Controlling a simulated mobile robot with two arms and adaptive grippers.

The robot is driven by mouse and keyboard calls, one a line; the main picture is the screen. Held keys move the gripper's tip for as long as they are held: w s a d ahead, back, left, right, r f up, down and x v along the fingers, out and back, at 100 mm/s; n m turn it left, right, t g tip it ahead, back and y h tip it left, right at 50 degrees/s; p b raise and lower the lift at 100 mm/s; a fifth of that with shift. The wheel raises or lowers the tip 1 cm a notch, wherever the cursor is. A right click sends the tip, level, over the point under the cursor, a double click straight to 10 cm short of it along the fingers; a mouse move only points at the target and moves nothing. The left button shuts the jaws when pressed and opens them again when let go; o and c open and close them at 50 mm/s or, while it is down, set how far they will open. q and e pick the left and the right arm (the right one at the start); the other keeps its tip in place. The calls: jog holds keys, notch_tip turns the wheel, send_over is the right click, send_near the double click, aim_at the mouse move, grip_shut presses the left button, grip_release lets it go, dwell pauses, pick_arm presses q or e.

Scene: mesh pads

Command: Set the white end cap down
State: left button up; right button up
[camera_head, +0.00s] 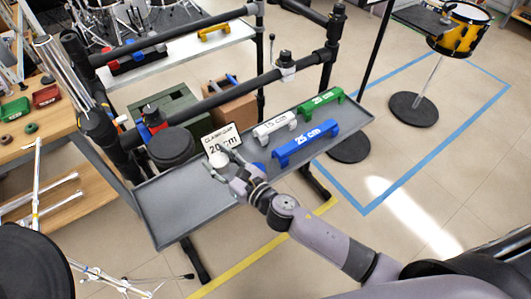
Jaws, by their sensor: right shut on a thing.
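My right gripper (228,160) reaches in from the lower right over the grey tray (180,215). It is shut on the white end cap (217,159), a small round piece at its fingertips, in front of a sign reading "CLAMP GAP 20 cm" (224,137). I cannot tell whether the cap touches the tray. The fingers hide part of the cap. My left gripper is not in view.
On the tray's right half lie a blue 25 cm gauge (306,144), a green 25 cm gauge (321,101) and a white 15 cm gauge (275,125). A black rack bar (235,92) with a white clamp (287,66) runs behind. The tray's left end is bare.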

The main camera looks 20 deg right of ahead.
jog(key=b, duration=0.3)
send_over(223, 185)
jog(key=shift+y, duration=0.3)
notch_tip(223, 185, down, 6)
jog(key=shift+w+f, duration=0.1)
jog(key=shift+f, duration=0.05)
jog(key=shift+f+b, duration=0.3)
notch_tip(223, 185, down, 3)
jog(key=shift+f+b, duration=0.15)
jog(key=shift+b, duration=0.6)
jog(key=shift+f, duration=0.15)
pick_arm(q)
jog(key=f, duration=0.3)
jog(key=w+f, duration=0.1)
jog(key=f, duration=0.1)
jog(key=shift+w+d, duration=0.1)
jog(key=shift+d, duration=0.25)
